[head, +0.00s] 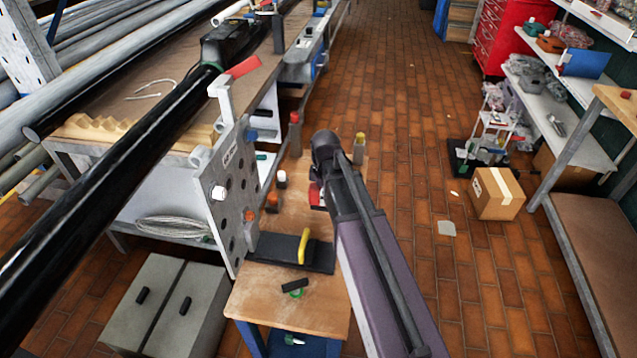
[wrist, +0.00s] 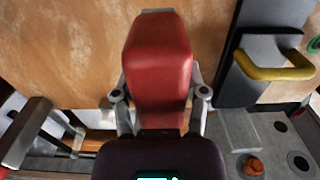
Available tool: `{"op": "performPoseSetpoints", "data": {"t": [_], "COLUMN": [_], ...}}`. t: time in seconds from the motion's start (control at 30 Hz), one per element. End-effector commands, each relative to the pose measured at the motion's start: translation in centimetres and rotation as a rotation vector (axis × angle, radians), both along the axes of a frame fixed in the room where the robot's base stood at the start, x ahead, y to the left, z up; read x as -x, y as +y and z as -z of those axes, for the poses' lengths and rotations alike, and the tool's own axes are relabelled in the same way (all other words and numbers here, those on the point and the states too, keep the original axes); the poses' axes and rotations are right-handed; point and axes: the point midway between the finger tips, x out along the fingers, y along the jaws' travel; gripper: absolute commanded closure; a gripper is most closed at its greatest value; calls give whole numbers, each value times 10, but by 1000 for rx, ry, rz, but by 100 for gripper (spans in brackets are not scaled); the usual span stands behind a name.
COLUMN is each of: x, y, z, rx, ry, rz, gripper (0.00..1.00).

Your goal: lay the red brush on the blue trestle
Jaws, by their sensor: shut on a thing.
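The red brush (wrist: 160,65) shows as a plain red block between my gripper's (wrist: 160,95) two fingers, which are shut on it. In the head view, my gripper (head: 319,185) is low over the right side of the wood-topped trestle (head: 255,300) with blue legs. Only a bit of the brush (head: 317,196) shows there beside the gripper; the rest is hidden by my gripper and arm. The trestle's brown top (wrist: 65,45) fills the background of the wrist view. I cannot tell whether the brush touches it.
An upright grey perforated plate (head: 230,195) stands left of the gripper. A yellow handle (head: 304,246) on a black base, a dark clip (head: 295,286) and small bottles stand on the trestle. Grey cabinets (head: 165,305) stand left.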

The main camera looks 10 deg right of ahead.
Motion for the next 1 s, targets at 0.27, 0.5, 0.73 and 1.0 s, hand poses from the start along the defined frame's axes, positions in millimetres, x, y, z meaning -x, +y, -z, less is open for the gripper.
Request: {"op": "performPoseSetpoints", "data": {"t": [0.27, 0.5, 0.73, 1.0], "x": [-57, -77, -77, -83], "y": [0, 0, 0, 0], "z": [6, 7, 7, 8], "rx": [0, 0, 0, 0], "ry": [0, 0, 0, 0], "rz": [0, 0, 0, -1], "gripper": [82, 82, 82, 82]}}
